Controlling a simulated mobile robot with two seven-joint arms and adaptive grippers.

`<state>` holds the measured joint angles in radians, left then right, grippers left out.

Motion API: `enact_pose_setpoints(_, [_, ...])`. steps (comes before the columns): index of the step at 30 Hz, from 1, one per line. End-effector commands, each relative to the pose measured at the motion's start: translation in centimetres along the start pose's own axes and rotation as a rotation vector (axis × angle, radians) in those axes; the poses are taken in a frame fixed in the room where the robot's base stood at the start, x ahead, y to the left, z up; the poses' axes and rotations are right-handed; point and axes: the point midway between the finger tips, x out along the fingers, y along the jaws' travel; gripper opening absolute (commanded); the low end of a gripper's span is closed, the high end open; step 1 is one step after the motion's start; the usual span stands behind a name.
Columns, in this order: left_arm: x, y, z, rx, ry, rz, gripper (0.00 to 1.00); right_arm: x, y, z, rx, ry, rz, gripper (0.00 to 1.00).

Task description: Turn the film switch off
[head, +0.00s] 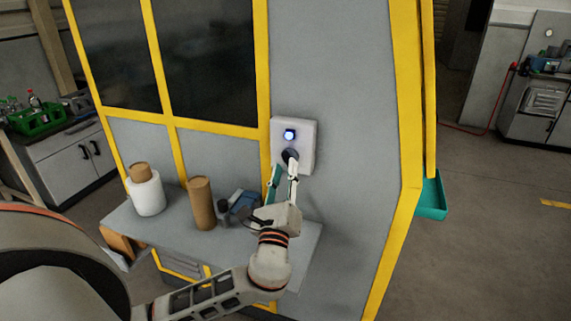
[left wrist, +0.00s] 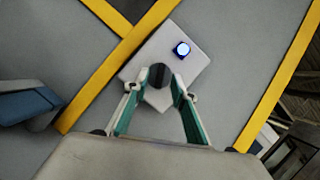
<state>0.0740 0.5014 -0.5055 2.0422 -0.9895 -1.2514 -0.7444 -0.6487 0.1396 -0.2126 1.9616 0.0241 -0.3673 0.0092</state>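A white switch box (head: 308,130) is mounted on the grey panel of the machine. It carries a dark round knob (head: 290,155) low down and a lit blue-white button or lamp (head: 289,134) above it. In the left wrist view the knob (left wrist: 159,76) and the lamp (left wrist: 182,49) both show on the white box (left wrist: 200,72). My left gripper (head: 284,169) is in front of the box, its fingers pointing at the knob. The fingers are apart, with the knob between or just beyond their tips; a gap shows at the left finger. My right gripper is not in view.
Below the box, a grey shelf (head: 168,226) holds a white roll (head: 147,197), a brown roll (head: 201,203) and a blue-grey device (head: 243,203). Yellow frame bars (head: 405,90) edge the machine. A teal tray (head: 431,200) sticks out at its right. Floor at the right is clear.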

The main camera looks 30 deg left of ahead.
Motion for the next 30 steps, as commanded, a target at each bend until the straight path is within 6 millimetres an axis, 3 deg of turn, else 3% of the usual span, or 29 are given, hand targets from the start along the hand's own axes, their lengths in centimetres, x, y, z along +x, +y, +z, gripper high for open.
enact_pose_setpoints(6, [2.0, 0.0, 0.0, -0.001, 0.001, 0.000, 0.26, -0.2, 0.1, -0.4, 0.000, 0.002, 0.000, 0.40])
enact_pose_setpoints(15, [2.2, 0.0, -0.1, -0.002, 0.003, 0.000, 0.26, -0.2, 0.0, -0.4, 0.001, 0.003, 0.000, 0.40])
enact_pose_setpoints(18, [2.2, 0.0, -0.1, -0.002, 0.003, 0.000, 0.02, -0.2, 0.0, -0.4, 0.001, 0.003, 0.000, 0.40])
enact_pose_setpoints(19, [2.2, 0.0, -0.1, -0.002, 0.002, 0.000, 0.00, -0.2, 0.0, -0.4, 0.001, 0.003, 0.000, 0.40])
enact_pose_setpoints(30, [2.1, 0.0, -0.1, -0.024, 0.002, 0.011, 0.00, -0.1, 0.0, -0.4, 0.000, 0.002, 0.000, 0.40])
